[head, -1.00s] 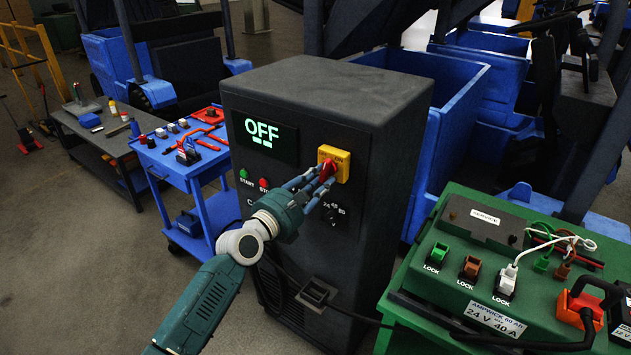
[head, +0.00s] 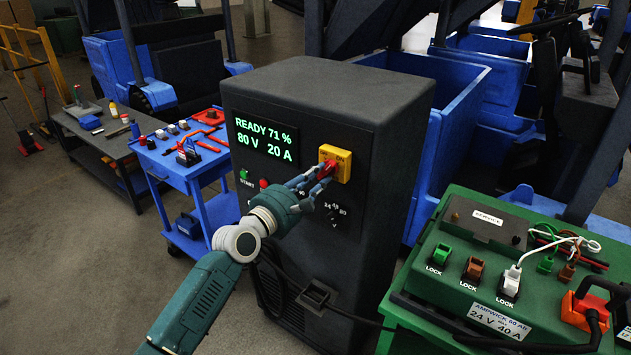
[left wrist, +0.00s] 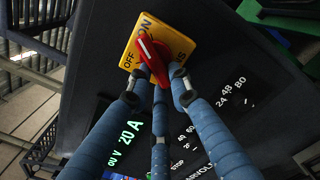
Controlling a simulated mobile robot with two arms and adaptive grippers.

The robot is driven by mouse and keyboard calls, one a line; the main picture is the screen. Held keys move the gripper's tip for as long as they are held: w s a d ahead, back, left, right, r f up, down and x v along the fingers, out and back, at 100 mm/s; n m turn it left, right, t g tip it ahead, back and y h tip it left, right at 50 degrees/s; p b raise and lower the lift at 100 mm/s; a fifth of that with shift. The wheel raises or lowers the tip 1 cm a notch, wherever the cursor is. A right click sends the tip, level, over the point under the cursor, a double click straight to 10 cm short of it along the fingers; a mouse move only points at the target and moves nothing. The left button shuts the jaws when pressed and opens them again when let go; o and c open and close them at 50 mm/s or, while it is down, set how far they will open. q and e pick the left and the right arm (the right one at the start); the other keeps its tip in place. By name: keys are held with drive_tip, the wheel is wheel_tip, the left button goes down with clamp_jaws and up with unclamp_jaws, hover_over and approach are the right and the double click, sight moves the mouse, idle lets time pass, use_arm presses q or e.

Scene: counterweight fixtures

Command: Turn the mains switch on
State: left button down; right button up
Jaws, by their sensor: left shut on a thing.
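The mains switch is a red handle (left wrist: 153,52) on a yellow plate (head: 342,154), at the upper right of the dark charger cabinet's front (head: 345,215). In the left wrist view the plate bears OFF and ON marks, and the handle's white line points up towards the ON side. My left gripper (head: 322,172) is shut on the red handle, its blue fingers around it and partly hiding it in the head view. The charger display (head: 265,140) is lit green and reads READY 71 %, 80 V, 20 A. My right gripper is not in view.
A green START button (head: 244,174) and a red button (head: 264,183) sit left of the switch, and a voltage selector (head: 333,216) sits below it. A green battery box (head: 450,290) stands close on the right. A blue trolley (head: 180,165) stands on the left.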

use_arm(q)
drive_tip(key=shift+s+d, duration=0.15)
drive_tip(key=shift+d, duration=0.25)
drive_tip(key=m, duration=0.2)
drive_tip(key=shift+a+m+b, duration=0.15)
drive_tip(key=shift+m+b, duration=0.25)
drive_tip(key=c, duration=1.6)
unclamp_jaws()
drive_tip(key=shift+f, duration=0.1)
drive_tip(key=shift+s+a+f+p, duration=0.25)
drive_tip(key=shift+s+a+p, duration=0.25)
drive_tip(key=shift+p, duration=0.55)
drive_tip(key=v, duration=0.1)
drive_tip(key=p+v, duration=0.1)
drive_tip(key=v, duration=0.3)
drive_tip(key=shift+a+r, duration=0.1)
drive_tip(key=shift+r, duration=0.15)
